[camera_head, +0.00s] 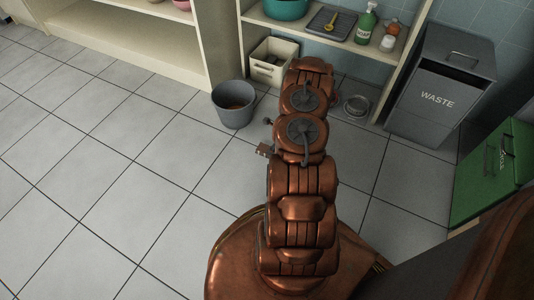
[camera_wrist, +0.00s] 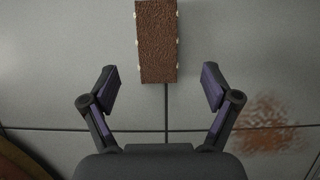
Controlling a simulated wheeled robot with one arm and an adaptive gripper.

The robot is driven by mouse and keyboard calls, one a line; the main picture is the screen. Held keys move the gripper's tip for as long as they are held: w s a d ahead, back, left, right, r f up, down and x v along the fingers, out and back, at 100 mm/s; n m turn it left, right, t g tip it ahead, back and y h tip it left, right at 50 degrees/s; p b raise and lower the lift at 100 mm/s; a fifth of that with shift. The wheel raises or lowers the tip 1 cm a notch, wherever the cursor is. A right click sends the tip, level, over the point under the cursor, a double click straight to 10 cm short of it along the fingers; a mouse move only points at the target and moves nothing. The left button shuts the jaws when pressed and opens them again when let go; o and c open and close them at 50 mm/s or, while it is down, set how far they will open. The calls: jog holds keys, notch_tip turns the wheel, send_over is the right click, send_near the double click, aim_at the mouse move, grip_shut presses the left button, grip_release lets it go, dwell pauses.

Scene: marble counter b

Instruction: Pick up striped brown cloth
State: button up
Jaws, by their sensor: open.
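A brown, rough-textured rectangular piece (camera_wrist: 157,42), which I take to be the striped brown cloth, lies on the grey tiled floor in the wrist view. Pale marks run along its long sides; I see no clear stripes across its top. Its far end is cut off by the frame's top edge. My gripper (camera_wrist: 159,70) is open and empty, its fingers spread to either side of the cloth's near end, with gaps on both sides. In the head view, a small brown corner (camera_head: 264,150) shows left of my arm, perhaps the cloth; my arm hides the gripper.
A grey bucket (camera_head: 234,104) stands left of my arm. Shelves (camera_head: 226,45), a cream bin (camera_head: 272,62), a metal bowl (camera_head: 356,106), a grey waste bin (camera_head: 437,95) and a green box (camera_head: 492,170) stand beyond and right. A rusty stain (camera_wrist: 268,125) marks the floor. Left floor is clear.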

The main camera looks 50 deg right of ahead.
jog(key=b+x, duration=0.2)
jog(key=x, duration=0.3)
jog(key=shift+s+a+f+b, duration=0.1)
jog(key=shift+f+b, duration=0.05)
jog(key=shift+b, duration=0.2)
jog(key=shift+w+f, duration=0.2)
jog(key=shift+a, duration=0.1)
jog(key=c, duration=1.2)
jog(key=shift+c, duration=0.2)
jog(key=shift+r+p, duration=0.35)
jog(key=shift+r, duration=0.25)
notch_tip(320, 180, up, 3)
jog(key=shift+r+p, duration=0.1)
jog(key=shift+p, duration=0.85)
jog(key=s+a+p, duration=0.1)
jog(key=s, duration=0.4)
jog(key=s+a+p, duration=0.1)
jog(key=s, duration=0.4)
jog(key=s+a+p, duration=0.1)
jog(key=s, duration=0.4)
jog(key=shift+s+a+r, duration=0.25)
jog(key=shift+s+r, duration=0.05)
jog(key=shift+s, duration=0.05)
